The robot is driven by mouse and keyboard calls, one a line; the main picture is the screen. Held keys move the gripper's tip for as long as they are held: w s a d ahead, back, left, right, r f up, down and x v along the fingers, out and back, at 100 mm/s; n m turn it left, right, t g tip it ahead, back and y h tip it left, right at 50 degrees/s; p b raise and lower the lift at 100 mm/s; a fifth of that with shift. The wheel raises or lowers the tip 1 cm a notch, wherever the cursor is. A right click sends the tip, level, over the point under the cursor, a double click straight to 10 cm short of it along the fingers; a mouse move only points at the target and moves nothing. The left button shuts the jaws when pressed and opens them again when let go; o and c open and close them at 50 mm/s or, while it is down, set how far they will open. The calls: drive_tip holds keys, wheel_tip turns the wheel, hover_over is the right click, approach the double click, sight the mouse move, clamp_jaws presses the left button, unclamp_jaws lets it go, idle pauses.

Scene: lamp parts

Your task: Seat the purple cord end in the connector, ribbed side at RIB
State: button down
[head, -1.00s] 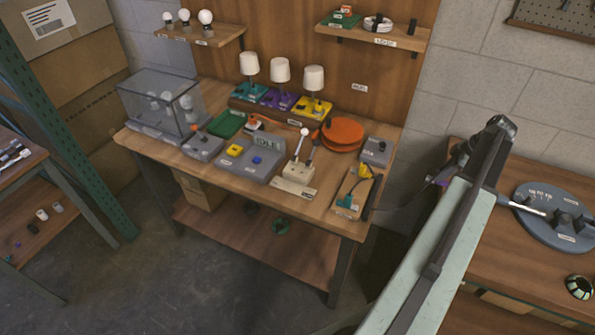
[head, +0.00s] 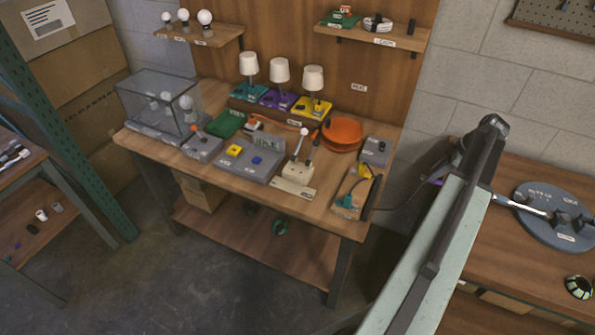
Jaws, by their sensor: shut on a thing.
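A small purple piece (head: 436,182), which looks like the purple cord end, shows at the left edge of my raised arm. A thin dark cord runs from it toward the wooden tray (head: 349,207) at the workbench's right end. My gripper (head: 451,167) is mostly hidden behind my arm link; it is shut on the purple cord end, held above the floor gap between the two benches. The ribbed side cannot be made out. The tray holds a yellow piece (head: 365,171) and a teal piece (head: 346,201). I cannot tell which thing is the connector, and no RIB mark is readable.
The workbench (head: 225,188) carries three lamps, a grey button console (head: 250,166), a lever box (head: 298,170) and an orange disc (head: 343,132). The right bench (head: 510,265) holds a round grey plate (head: 555,232) with dark blocks. My arm crosses between the benches.

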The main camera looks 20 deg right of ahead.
drive_tip(key=w+a, duration=1)
drive_tip(key=a, duration=0.5)
drive_tip(key=shift+w, duration=0.2)
idle(6.3)
